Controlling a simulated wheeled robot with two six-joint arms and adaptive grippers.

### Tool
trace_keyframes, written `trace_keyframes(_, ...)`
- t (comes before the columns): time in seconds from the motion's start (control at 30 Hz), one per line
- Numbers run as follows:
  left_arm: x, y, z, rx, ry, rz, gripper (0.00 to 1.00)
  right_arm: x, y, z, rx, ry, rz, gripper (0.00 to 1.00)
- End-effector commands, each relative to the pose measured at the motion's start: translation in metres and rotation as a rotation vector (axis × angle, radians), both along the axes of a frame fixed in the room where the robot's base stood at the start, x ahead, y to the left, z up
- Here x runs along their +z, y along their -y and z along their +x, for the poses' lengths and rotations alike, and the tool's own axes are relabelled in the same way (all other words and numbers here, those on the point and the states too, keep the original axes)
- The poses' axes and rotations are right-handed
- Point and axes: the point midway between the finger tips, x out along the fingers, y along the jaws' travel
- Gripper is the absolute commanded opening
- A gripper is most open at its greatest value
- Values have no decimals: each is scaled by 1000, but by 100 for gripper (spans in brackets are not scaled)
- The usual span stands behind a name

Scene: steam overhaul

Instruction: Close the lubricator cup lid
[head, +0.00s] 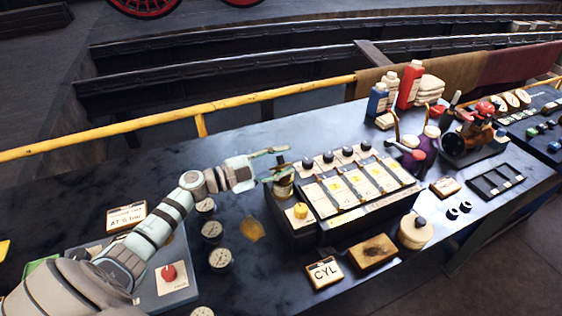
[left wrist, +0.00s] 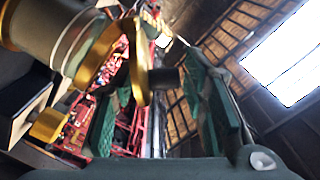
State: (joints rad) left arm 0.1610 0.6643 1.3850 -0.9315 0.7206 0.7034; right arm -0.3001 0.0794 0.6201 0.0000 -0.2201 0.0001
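The lubricator (head: 345,215) is a dark box on the bench with a row of cream panels and black knobs. The lubricator cup (head: 284,188) stands at its left back corner, partly behind my left gripper (head: 286,160). In the left wrist view the cup (left wrist: 62,38) is a pale cylinder with a gold rim. Its gold lid (left wrist: 141,62) shows as a disc tilted away from the rim, with a dark knob (left wrist: 166,78) on it. My left gripper (left wrist: 168,95) is open, its green fingers on either side of the knob; contact is unclear. My right gripper is out of view.
Gauges (head: 212,230) and a red-knobbed panel (head: 172,280) lie near my left arm. A CYL sign (head: 324,272), a wooden block (head: 373,252) and a round tin (head: 415,232) stand in front of the lubricator. Bottles (head: 410,85) stand at the back right.

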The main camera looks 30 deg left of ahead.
Motion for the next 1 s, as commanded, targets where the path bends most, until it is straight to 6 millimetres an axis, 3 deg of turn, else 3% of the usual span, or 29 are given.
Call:
trace_keyframes(0.17,-1,-6,-8,0,-2,1,40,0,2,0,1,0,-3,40)
trace_keyframes(0.5,-3,-55,-80,-2,-8,7,40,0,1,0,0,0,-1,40)
trace_keyframes(0.6,-2,-64,-94,-2,-7,3,40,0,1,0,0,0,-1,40)
trace_keyframes(0.93,0,-70,-100,1,0,0,40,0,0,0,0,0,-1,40)
trace_keyframes(1.0,0,-70,-100,1,0,0,35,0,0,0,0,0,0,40)
